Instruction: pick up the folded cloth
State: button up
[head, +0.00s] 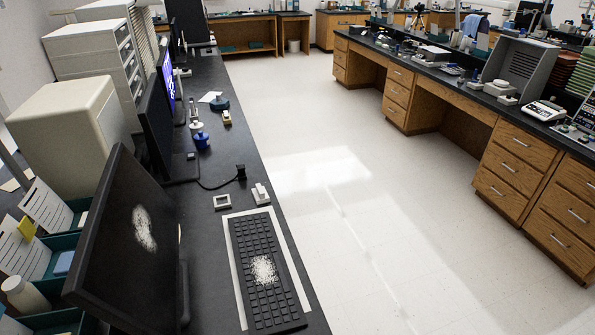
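A light blue cloth-like thing (474,24) hangs or lies over something on the far right bench, near the top of the head view. It is too small to tell whether it is folded. I cannot make out any other clear folded cloth. A small flat blue item (63,263) lies in a green tray at the lower left, and I cannot tell what it is. My gripper is not in view.
The near black bench (205,165) holds monitors (110,245), a keyboard (262,270), blue-based items (200,139) and beige machines (65,130). The right bench (450,85) is crowded with instruments above wooden drawers. The white floor (370,210) between the benches is clear.

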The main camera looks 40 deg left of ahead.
aim_at(259, 195)
jog(key=u, duration=0.3)
jog(key=i, duration=1.9)
jog(key=u, duration=1.25)
jog(key=i, duration=1.3)
jog(key=u, duration=1.45)
jog(key=i, duration=0.7)
jog(key=u, duration=0.35)
